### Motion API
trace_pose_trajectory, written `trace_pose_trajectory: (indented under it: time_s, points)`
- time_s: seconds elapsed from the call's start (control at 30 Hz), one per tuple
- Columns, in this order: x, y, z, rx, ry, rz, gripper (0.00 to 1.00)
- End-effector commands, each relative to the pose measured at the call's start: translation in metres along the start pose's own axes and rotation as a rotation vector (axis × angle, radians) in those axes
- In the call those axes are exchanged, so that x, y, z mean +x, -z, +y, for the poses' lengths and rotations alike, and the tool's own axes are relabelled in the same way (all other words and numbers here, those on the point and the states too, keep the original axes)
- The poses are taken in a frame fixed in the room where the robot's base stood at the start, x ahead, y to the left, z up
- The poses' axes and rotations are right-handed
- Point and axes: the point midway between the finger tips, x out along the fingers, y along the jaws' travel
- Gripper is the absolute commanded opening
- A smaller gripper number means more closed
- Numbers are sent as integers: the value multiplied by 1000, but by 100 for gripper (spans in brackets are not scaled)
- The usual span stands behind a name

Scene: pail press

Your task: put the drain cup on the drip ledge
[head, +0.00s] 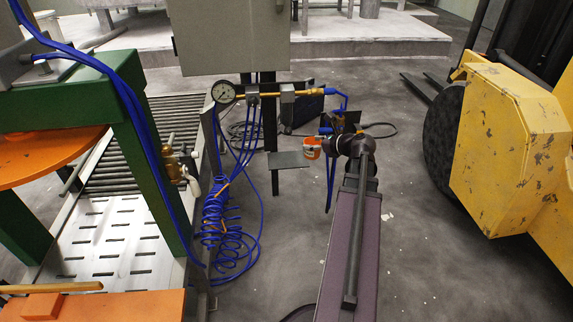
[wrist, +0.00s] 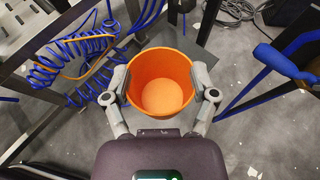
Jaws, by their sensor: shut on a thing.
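The drain cup is orange and open-topped. In the wrist view the drain cup (wrist: 163,92) is between the two fingers of my gripper (wrist: 160,82), which is shut on it; its inside looks empty. In the head view the cup (head: 311,148) shows at the end of my arm, partly hidden by the gripper. The drip ledge (head: 287,160) is a small dark flat plate on the post under the gauge, left of the cup. In the wrist view the ledge (wrist: 192,47) lies behind and below the cup, partly hidden by it. I cannot tell the height gap.
Coiled blue hoses (head: 222,220) hang left of the ledge, below a pressure gauge (head: 223,93). A green press frame (head: 150,150) and a roller conveyor (head: 120,140) stand at left. A yellow machine (head: 510,140) stands at right. The floor between is mostly open.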

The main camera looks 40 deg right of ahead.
Motion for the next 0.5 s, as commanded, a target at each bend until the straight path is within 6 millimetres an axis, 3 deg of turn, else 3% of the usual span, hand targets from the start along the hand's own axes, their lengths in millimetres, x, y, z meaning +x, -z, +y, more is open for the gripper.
trace_pose_trajectory:
  time_s: [0.03,0.2,0.5]
  points:
    - [8,15,7,-2,-5,0,42]
    - [21,37,21,-7,-18,-1,42]
    - [34,57,37,-12,-32,-2,42]
